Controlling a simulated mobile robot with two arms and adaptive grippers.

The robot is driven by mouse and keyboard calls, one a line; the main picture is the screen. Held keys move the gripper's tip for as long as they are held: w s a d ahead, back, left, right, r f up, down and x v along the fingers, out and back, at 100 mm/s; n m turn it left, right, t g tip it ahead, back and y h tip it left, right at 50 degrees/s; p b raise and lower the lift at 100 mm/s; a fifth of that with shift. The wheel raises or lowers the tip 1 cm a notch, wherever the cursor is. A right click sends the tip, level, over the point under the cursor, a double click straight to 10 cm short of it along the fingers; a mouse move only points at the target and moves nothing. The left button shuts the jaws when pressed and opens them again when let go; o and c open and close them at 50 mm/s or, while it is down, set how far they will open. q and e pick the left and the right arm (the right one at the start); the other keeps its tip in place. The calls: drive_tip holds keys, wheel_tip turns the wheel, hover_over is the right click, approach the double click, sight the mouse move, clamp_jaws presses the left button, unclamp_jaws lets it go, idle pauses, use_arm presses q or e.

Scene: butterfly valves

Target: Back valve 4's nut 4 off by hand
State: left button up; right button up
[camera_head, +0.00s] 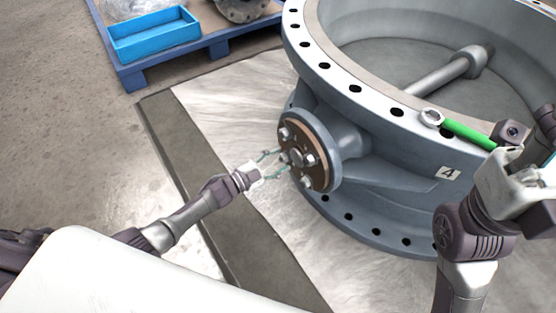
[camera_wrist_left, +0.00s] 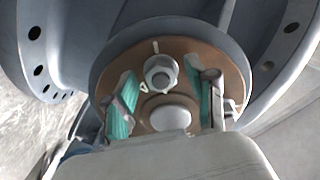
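Valve 4 (camera_head: 375,160) is a large blue-grey ring body with a "4" label (camera_head: 447,173). Its brown side flange (camera_head: 318,152) carries several nuts around a central shaft end. My left gripper (camera_head: 282,160) is open in front of this flange. In the left wrist view its teal-padded fingers stand apart, either side of a hex nut (camera_wrist_left: 160,72) and the rounded pale shaft end (camera_wrist_left: 170,118); I see no finger closed on the nut. Which nut is nut 4 is not marked. My right gripper (camera_head: 508,150) is shut on a green-handled wrench (camera_head: 465,132) above the valve rim.
A blue bin (camera_head: 155,38) sits on a blue pallet (camera_head: 215,40) at the back left. The valve stands on a pale metal plate (camera_head: 225,100) with a dark border. The floor left of the plate is clear.

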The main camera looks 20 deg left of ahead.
use_arm(q)
drive_tip(key=v, duration=1.2)
idle(0.3)
